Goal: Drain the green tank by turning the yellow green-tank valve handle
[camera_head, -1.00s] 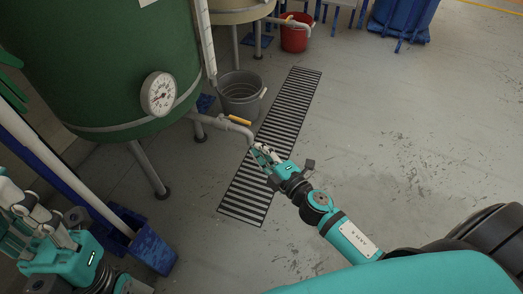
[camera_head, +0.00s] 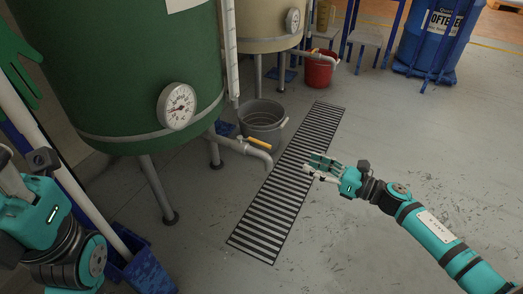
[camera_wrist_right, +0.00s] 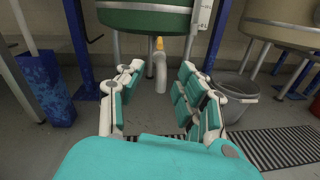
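The green tank (camera_head: 120,75) stands on legs at the left. Its grey outlet pipe (camera_head: 229,143) runs right from the tank bottom and bends down at the end. The yellow valve handle (camera_head: 259,143) lies along the top of the pipe. My right gripper (camera_head: 311,167) is open and empty, right of the spout and apart from it. In the wrist view the spout (camera_wrist_right: 160,75) and handle (camera_wrist_right: 159,44) show beyond and between its spread fingers (camera_wrist_right: 155,95). My left gripper (camera_head: 12,185) is cut off at the left edge; its fingers are unclear.
A grey bucket (camera_head: 262,122) stands behind the pipe. A floor grate (camera_head: 268,228) runs beneath the spout area. A beige tank (camera_head: 262,28), red bucket (camera_head: 319,70) and blue barrel (camera_head: 428,40) stand further back. A blue box (camera_head: 148,272) is at lower left. Floor at right is clear.

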